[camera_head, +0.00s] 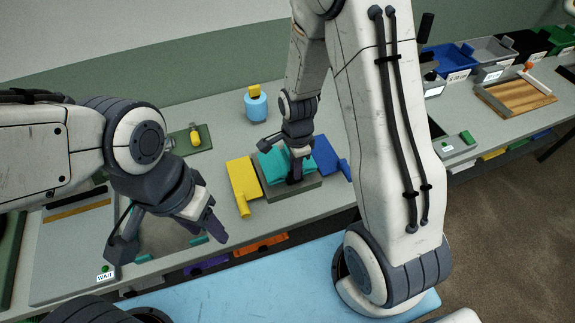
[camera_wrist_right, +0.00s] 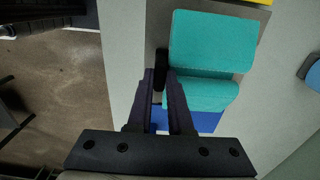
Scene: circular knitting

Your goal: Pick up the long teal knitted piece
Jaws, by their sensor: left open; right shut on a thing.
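The teal knitted piece (camera_head: 272,166) lies on a dark grey tray (camera_head: 310,183) at the middle of the bench. It shows as two teal parts, a larger block and a narrower one.
A yellow piece (camera_head: 242,179) lies left of the tray and a blue piece (camera_head: 327,156) right of it. A light-blue container (camera_head: 256,106) with a yellow top stands behind. A wooden tray (camera_head: 514,97) and several bins are at the right. A grey panel (camera_head: 75,255) is at the left.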

